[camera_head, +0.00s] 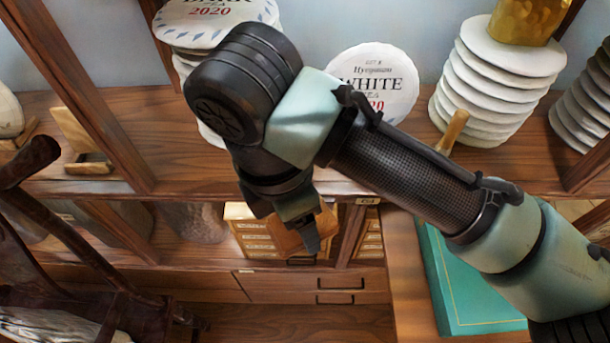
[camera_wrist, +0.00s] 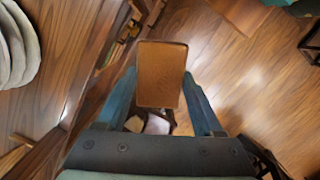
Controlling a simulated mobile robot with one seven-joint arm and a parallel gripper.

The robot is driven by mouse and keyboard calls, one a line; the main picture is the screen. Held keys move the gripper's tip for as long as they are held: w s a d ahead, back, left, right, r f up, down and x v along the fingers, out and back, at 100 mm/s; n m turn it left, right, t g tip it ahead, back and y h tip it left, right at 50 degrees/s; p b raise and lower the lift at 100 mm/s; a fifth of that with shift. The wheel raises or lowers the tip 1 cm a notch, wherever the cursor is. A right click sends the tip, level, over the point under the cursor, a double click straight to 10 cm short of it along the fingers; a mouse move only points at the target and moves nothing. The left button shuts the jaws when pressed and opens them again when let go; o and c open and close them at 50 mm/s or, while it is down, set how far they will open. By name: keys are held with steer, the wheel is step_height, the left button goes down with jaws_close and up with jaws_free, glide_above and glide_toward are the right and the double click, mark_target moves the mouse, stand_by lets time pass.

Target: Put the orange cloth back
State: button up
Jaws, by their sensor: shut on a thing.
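My gripper (camera_head: 300,222) hangs pointing down in front of the shelf unit and is shut on an orange-brown rectangular piece, the orange cloth (camera_head: 292,240). In the wrist view the cloth (camera_wrist: 161,72) is a flat, neat rectangle with a darker edge, between the two blue fingers. It looks stiff, so its softness cannot be told. It is held in the air. The gripper hides part of it in the head view.
Wrapped white tea cakes stand on the upper shelf, one upright (camera_head: 372,85) and a stack (camera_head: 492,80) at right. Small drawers (camera_head: 250,228) sit below. A green box (camera_head: 455,285) lies at lower right. A dark wooden chair (camera_head: 70,250) stands at left.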

steer(key=n+b, duration=0.1)
steer(key=n, duration=0.1)
steer(key=s+n+b, duration=0.1)
steer(key=n, duration=0.1)
steer(key=f+n+b, duration=0.1)
steer(key=n, duration=0.2)
steer(key=shift+s+d+t+y, duration=0.15)
steer(key=shift+s+t+y, duration=0.15)
steer(key=shift+t+y, duration=0.1)
steer(key=n+b, duration=0.1)
steer(key=n, duration=0.1)
steer(key=s+n+b, duration=0.1)
steer(key=n, duration=0.1)
steer(key=shift+d+y, duration=0.1)
steer(key=shift+y, duration=0.2)
steer(key=shift+s+n, duration=0.1)
steer(key=shift+n, duration=0.5)
steer(key=w, duration=0.6)
steer(key=w+f, duration=0.1)
steer(key=w, duration=0.6)
steer(key=w+f, duration=0.1)
steer(key=w, duration=0.5)
steer(key=shift+w+f, duration=0.25)
step_height(320, 180, down, 4)
steer(key=shift+r+p, duration=0.1)
steer(key=shift+p, duration=0.2)
steer(key=shift+w+f, duration=0.2)
steer(key=shift+f, duration=0.1)
steer(key=shift+f, duration=0.1)
